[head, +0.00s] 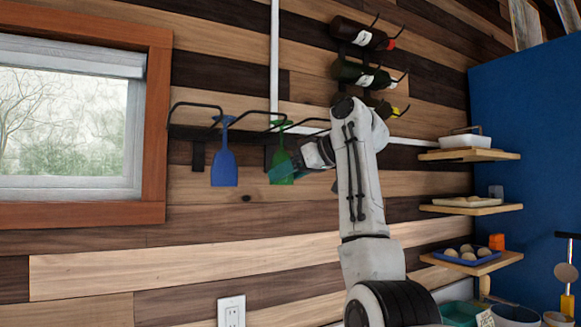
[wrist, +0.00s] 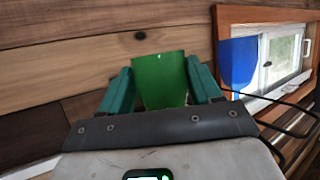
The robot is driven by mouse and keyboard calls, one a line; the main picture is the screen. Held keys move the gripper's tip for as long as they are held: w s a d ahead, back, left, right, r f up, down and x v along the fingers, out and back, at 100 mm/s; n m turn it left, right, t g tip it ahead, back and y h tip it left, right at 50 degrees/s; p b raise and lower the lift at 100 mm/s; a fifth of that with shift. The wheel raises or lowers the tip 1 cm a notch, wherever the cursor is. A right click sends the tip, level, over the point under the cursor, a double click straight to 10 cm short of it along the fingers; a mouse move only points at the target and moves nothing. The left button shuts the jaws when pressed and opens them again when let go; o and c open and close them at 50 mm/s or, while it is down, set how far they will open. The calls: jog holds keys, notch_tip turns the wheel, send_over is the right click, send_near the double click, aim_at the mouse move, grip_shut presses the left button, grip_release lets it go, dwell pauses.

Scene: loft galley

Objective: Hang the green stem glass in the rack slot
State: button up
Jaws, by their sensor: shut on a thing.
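The green stem glass (head: 281,158) is upside down at the rack in the head view, with its foot up near the rack wires and its bowl hanging below. My gripper (head: 286,173) is shut on its bowl from the right. In the wrist view the green bowl (wrist: 160,80) sits between the two teal fingers (wrist: 160,88). The black wire rack (head: 240,128) is fixed to the plank wall. I cannot tell whether the foot rests on the wires.
A blue stem glass (head: 223,166) hangs upside down in the rack slot to the left. Wine bottles (head: 358,72) are mounted on the wall above my arm. A window (head: 75,125) is at left, and wooden shelves (head: 470,208) with dishes are at right.

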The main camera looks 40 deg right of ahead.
jog(key=shift+w+f, duration=0.1)
jog(key=shift+w, duration=0.1)
jog(key=o, duration=1.2)
jog(key=shift+s, duration=0.1)
jog(key=b+v, duration=0.2)
jog(key=v, duration=0.8)
jog(key=shift+s+d, duration=0.15)
jog(key=shift+s, duration=0.2)
